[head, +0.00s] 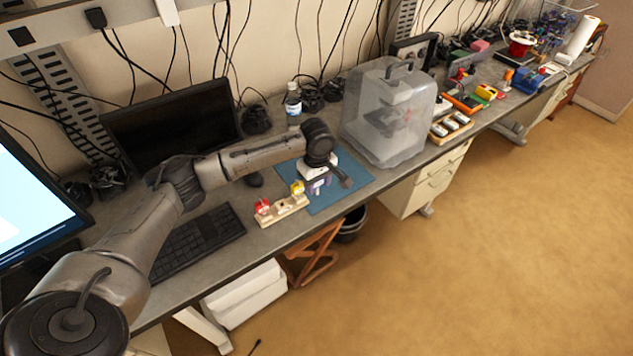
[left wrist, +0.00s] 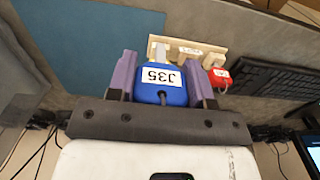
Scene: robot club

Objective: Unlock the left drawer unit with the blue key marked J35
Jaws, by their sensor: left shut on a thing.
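My left gripper (head: 318,187) is over the blue mat, near the right end of the wooden key rack (head: 281,210). In the left wrist view, my left gripper's purple fingers (left wrist: 161,84) are shut on the blue key (left wrist: 171,95) with the white label J35. The key's grey shaft points away from the gripper towards the rack (left wrist: 191,52). The rack holds a red key (head: 263,206) and a yellow key (head: 297,187). A cream drawer unit (head: 425,190) stands under the desk; its lock cannot be made out. My right gripper is not in view.
The keyboard (head: 197,241) lies left of the rack. A bottle (head: 293,105) stands behind the blue mat (head: 350,172). A clear box (head: 377,115) stands right of it. A white bin (head: 246,294) and dark basket (head: 352,223) are below the desk. Floor at right is clear.

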